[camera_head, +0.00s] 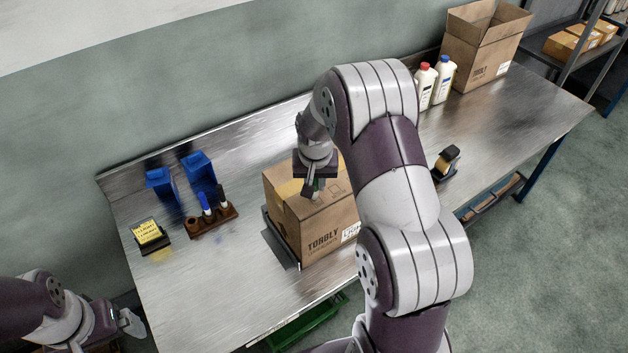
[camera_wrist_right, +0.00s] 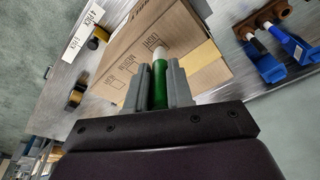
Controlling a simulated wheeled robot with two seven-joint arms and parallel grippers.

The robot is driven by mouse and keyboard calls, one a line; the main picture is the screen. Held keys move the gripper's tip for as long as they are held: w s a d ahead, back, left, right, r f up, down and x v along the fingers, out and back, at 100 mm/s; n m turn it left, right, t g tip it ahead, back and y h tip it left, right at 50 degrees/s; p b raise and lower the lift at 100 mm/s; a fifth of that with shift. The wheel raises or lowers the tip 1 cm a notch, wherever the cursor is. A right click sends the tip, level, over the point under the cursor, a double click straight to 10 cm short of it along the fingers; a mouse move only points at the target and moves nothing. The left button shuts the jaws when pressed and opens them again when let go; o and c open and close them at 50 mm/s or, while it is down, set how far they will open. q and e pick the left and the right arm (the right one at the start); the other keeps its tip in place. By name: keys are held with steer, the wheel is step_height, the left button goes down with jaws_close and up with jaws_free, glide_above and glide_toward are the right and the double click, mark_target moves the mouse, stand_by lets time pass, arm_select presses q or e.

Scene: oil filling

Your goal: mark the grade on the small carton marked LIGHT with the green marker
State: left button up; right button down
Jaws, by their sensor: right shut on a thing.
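The brown carton (camera_head: 315,217) printed TORBLY stands on a dark flat plate (camera_head: 281,243) in the middle of the bench; its white label (camera_head: 350,231) is partly hidden by my right arm. In the right wrist view its printed face (camera_wrist_right: 140,55) fills the top middle. My right gripper (camera_head: 312,190) is over the carton's top, shut on the green marker (camera_wrist_right: 159,84), whose pale tip points at the carton. I cannot tell whether the tip touches. My left gripper (camera_head: 130,322) is at the lower left, away from the bench top; its opening is unclear.
Two white bottles (camera_head: 441,78) and an open carton (camera_head: 470,52) stand at back right. A black-and-tan item (camera_head: 446,162) sits right of my arm.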

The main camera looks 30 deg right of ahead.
steer(key=shift+d, duration=0.5)
stand_by(0.4)
steer(key=p+v, duration=0.2)
steer(key=w+p+v, duration=0.1)
steer(key=v, duration=0.1)
steer(key=p+v, duration=0.2)
steer(key=v, duration=0.1)
steer(key=shift+w+d+r+p, duration=0.15)
steer(key=shift+w+d+p, duration=0.05)
steer(key=shift+d+p, duration=0.15)
